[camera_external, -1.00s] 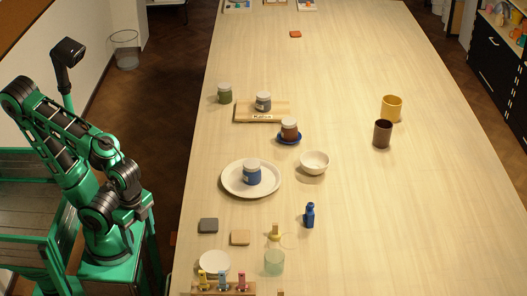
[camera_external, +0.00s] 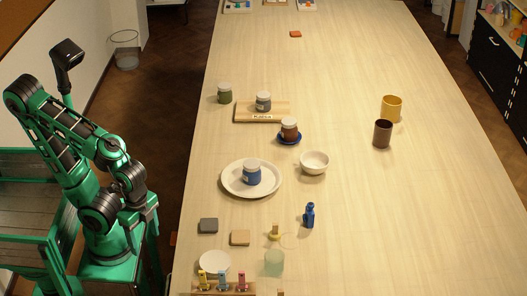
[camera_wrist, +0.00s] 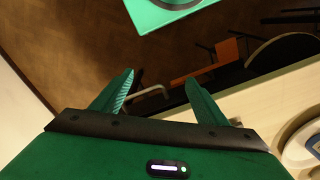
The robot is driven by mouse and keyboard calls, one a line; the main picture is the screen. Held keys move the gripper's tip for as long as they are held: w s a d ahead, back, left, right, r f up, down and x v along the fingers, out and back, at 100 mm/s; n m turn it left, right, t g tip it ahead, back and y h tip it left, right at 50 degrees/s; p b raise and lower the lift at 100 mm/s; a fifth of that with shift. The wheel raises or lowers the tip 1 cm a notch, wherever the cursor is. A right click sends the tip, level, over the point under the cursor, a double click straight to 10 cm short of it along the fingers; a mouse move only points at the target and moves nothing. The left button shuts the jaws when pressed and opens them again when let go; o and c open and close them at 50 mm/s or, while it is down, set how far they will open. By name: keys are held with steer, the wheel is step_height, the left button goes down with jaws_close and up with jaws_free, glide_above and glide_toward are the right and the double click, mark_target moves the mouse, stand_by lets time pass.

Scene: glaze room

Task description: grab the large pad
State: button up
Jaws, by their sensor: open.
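A grey pad (camera_external: 208,225) lies flat near the left edge of the table in the external view. A tan pad (camera_external: 240,237) lies just right of it, slightly nearer the camera. A small orange pad (camera_external: 295,34) lies far back on the table. The grey and tan pads look close in size, so I cannot tell for sure which counts as large. My gripper (camera_wrist: 158,88) is open and empty in the wrist view, with floor and the table's side beyond its fingers. No pad can be made out in the wrist view.
Near the pads stand a white plate with a blue jar (camera_external: 252,175), a small white dish (camera_external: 214,262), a yellow stamp-like piece (camera_external: 275,231), a pale green cup (camera_external: 274,262) and a blue bottle (camera_external: 309,215). A rack (camera_external: 222,287) stands in front.

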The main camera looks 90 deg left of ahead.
stand_by(0.3)
steer(key=c, duration=0.9)
